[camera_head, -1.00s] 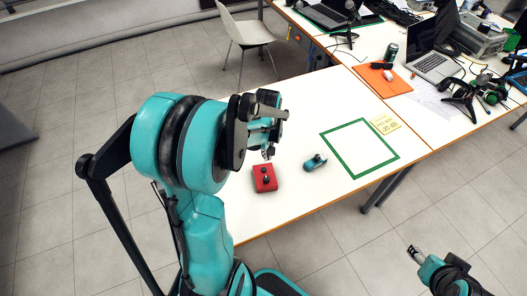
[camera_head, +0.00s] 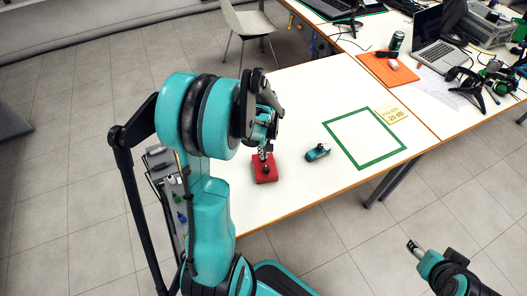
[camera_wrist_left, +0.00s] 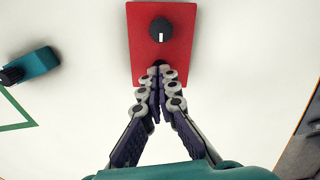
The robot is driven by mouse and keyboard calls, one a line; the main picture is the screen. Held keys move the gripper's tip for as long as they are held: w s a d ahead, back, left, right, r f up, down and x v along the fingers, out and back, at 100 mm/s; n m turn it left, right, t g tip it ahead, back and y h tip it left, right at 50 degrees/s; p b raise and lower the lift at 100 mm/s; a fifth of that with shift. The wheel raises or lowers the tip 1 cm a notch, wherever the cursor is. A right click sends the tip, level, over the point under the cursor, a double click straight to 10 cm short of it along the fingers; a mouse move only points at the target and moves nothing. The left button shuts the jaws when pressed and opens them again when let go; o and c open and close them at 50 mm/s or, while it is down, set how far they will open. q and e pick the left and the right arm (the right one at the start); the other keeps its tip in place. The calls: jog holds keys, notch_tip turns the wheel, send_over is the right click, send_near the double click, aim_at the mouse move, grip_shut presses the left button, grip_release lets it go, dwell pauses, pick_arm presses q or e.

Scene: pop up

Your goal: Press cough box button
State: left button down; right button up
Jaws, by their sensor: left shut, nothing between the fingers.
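The cough box is a red box (camera_head: 266,175) on the white table, with a black knob on top. In the left wrist view the red box (camera_wrist_left: 177,55) is at the top centre, and its round black knob (camera_wrist_left: 161,29) has a white mark. My left gripper (camera_head: 265,156) is shut and empty, pointing down at the box. In the left wrist view its fingertips (camera_wrist_left: 158,70) overlap the box's near part and hide whatever is under them. I cannot tell whether they touch it. My right gripper (camera_head: 413,246) is away from the table at lower right; its fingers are too small to read.
A small teal device (camera_head: 318,151) lies right of the box, also in the left wrist view (camera_wrist_left: 33,65). A green square outline (camera_head: 365,138) and a yellow label (camera_head: 393,116) are further right. An orange mat (camera_head: 388,68) and laptop (camera_head: 440,55) are at the back.

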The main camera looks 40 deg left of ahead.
pick_arm(q)
jog(key=shift+f, duration=0.1)
dwell(0.3)
jog(key=shift+f+b, duration=0.6)
jog(key=shift+f, duration=0.05)
jog(key=shift+r, duration=0.2)
jog(key=shift+r+p, duration=1.8)
jog(key=shift+r, duration=0.05)
jog(key=shift+r+p, duration=2.1)
jog(key=shift+r, duration=0.7)
